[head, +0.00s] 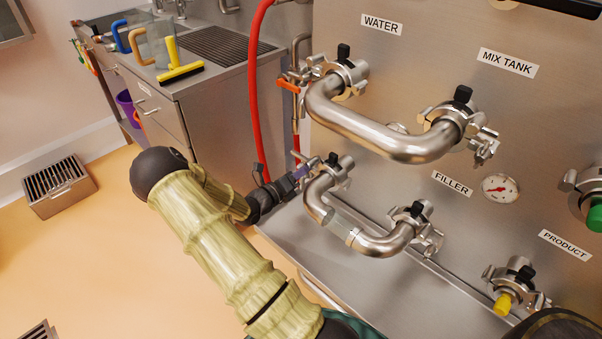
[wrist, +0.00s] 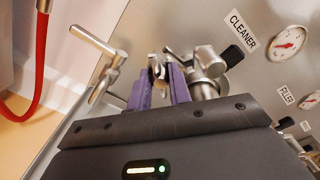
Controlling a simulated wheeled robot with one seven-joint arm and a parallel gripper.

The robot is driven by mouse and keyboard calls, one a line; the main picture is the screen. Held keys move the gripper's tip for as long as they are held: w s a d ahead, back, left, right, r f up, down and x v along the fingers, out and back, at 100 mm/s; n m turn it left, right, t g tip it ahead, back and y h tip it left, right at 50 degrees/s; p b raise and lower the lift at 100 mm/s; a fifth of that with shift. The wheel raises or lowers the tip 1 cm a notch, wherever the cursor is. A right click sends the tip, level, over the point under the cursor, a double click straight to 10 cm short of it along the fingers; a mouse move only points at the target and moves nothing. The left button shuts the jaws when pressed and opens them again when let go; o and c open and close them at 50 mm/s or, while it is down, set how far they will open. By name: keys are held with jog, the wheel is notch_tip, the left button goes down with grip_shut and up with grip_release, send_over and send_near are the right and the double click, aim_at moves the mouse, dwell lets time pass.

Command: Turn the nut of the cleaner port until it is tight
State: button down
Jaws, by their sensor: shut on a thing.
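The cleaner port clamp (head: 338,167) holds one end of the lower bent steel pipe (head: 318,198) on the panel. In the wrist view the clamp (wrist: 208,68) sits under the CLEANER label (wrist: 243,31), with a black knob beside it. My gripper (head: 300,173) reaches the left side of this clamp. Its purple fingers also show in the wrist view (wrist: 160,72), shut on the small metal nut (wrist: 157,64) of the clamp. The nut is partly hidden between the fingers, and how tight it is cannot be seen.
The upper bent pipe (head: 385,137) passes above, joining the WATER and MIX TANK ports. A red hose (head: 255,90) hangs left of the panel, near my gripper. A metal T-handle (wrist: 107,62) stands left of the fingers. A steel counter (head: 215,60) stands behind.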

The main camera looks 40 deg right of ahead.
jog(key=shift+s+m, duration=0.1)
jog(key=shift+m, duration=0.2)
jog(key=m+b, duration=0.1)
jog(key=m, duration=0.2)
jog(key=shift+f+m, duration=0.1)
jog(key=shift+m, duration=0.3)
jog(key=m+b, duration=0.1)
jog(key=m, duration=0.2)
jog(key=shift+m, duration=0.3)
jog(key=shift+f+m+b, duration=0.1)
jog(key=shift+m+b, duration=0.6)
jog(key=shift+m, duration=0.2)
jog(key=c, duration=1.6)
grip_release()
jog(key=shift+o, duration=0.4)
jog(key=shift+r, duration=0.2)
